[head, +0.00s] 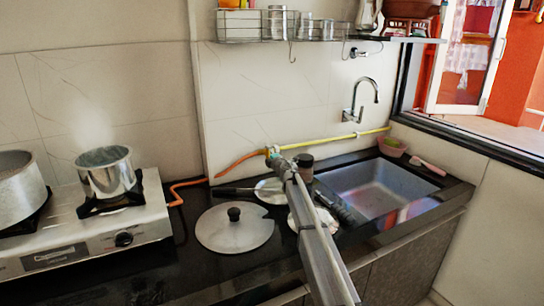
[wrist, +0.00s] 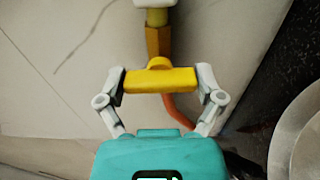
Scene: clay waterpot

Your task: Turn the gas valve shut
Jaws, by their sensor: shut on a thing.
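The gas valve has a yellow bar handle (wrist: 160,80) and a brass-yellow body (wrist: 158,42), seen close up in the wrist view. The handle lies crosswise to the line of the pipe. My gripper (wrist: 161,82) is shut on the handle, with one grey finger at each end of it. In the head view the valve (head: 272,152) is small, on the wall between the yellow pipe (head: 335,139) and the orange hose (head: 236,165). My gripper (head: 276,158) is at the valve there, and my arm partly hides it.
A gas stove (head: 80,235) with a steaming steel pot (head: 105,175) stands left. A round lid (head: 234,228) lies on the black counter below the valve. A dark jar (head: 305,167) stands close to my arm, and the sink (head: 375,190) is right.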

